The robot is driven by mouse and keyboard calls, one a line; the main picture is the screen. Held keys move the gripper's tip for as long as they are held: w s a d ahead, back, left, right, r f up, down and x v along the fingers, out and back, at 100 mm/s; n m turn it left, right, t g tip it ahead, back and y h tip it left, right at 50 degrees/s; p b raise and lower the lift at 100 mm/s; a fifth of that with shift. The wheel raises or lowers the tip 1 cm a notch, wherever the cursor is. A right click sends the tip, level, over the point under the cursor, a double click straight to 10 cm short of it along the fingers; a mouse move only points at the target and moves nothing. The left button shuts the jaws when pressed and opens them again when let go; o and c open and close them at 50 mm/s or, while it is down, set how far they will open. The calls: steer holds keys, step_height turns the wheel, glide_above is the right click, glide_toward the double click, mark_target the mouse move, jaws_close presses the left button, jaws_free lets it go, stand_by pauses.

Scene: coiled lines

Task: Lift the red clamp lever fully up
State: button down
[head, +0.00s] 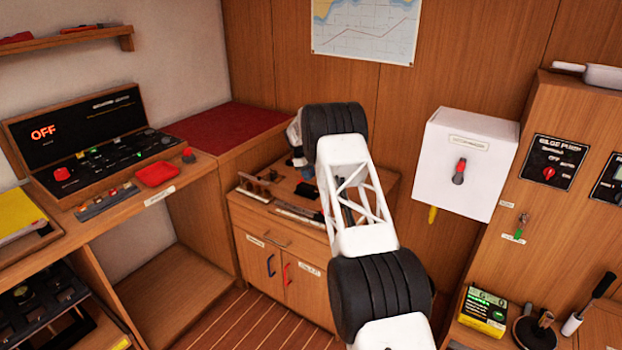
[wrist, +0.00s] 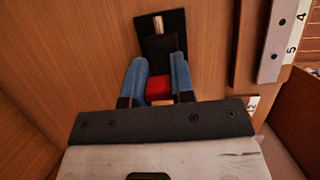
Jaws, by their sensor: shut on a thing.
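The red clamp lever shows in the wrist view as a small red block (wrist: 158,90) on a black clamp (wrist: 160,45) mounted on a wooden surface. My gripper (wrist: 158,88) has its two blue fingers on either side of the red part and is shut on it. How far up the lever stands cannot be told from this angle.
A numbered metal strip (wrist: 285,35) runs close to the right of the clamp in the wrist view. In the head view, a white box (head: 465,160) hangs right of my arm, and a desk with a control panel (head: 95,145) stands at the left.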

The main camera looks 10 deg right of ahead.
steer(key=g+h, duration=0.1)
steer(key=w+a+r+g+h, duration=0.1)
steer(key=shift+w+a+h, duration=0.2)
steer(key=shift+a+h, duration=0.05)
steer(key=shift+h, duration=0.05)
steer(key=shift+w+a+r+g+h, duration=0.2)
steer(key=shift+w+a+g+h, duration=0.25)
steer(key=shift+g+h, duration=0.25)
steer(key=shift+w+a+r+g+h, duration=0.2)
steer(key=shift+w+a+g+h, duration=0.15)
steer(key=shift+g+h, duration=0.35)
steer(key=shift+a, duration=0.1)
steer(key=c, duration=1)
jaws_free()
steer(key=shift+o, duration=0.2)
steer(key=shift+r, duration=0.15)
steer(key=shift+s+r, duration=0.1)
steer(key=shift+r, duration=1.6)
steer(key=s+r, duration=0.1)
steer(key=s, duration=1.4)
steer(key=shift+s+a+r, duration=0.2)
steer(key=shift+s, duration=0.2)
steer(key=shift+c, duration=0.3)
